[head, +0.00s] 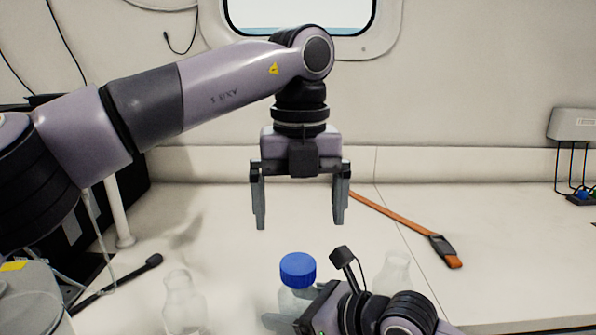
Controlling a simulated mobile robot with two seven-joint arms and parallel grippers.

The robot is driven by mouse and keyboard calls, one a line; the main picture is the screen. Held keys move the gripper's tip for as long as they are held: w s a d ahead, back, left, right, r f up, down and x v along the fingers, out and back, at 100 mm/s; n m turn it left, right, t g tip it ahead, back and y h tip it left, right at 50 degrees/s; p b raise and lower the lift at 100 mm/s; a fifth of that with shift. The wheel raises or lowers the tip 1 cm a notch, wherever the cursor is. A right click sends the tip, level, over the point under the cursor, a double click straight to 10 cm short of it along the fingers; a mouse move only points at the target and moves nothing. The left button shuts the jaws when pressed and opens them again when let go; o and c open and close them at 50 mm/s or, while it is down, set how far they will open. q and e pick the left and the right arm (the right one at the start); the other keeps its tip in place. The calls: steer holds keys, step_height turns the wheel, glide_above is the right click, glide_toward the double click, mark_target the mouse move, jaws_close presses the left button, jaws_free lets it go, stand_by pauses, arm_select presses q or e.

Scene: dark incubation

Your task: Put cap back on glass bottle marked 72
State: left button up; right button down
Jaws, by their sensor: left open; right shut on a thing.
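A clear glass bottle (290,299) stands on the white bench at the bottom centre. A blue cap (298,270) sits on top of it. No number shows on the bottle, and its lower part is hidden or cut off. My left gripper (300,223) points down above the blue cap, open and empty, with a gap between its fingertips and the cap. My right gripper (283,318) comes in low from the bottom right and is shut on the bottle; its wrist hides part of the glass.
A clear open flask (184,303) stands at left, and another clear glass vessel (394,274) is behind my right arm. An orange strap-like tool (405,226) lies at right. A black rod (118,284) lies at left.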

arm_select(q)
step_height(320, 180, up, 8)
stand_by(0.4)
steer(key=shift+a+f, duration=0.1)
arm_select(e)
jaws_free()
steer(key=shift+d, duration=0.1)
arm_select(q)
steer(key=shift+f+b, duration=0.4)
arm_select(e)
steer(key=shift+v, duration=3.55)
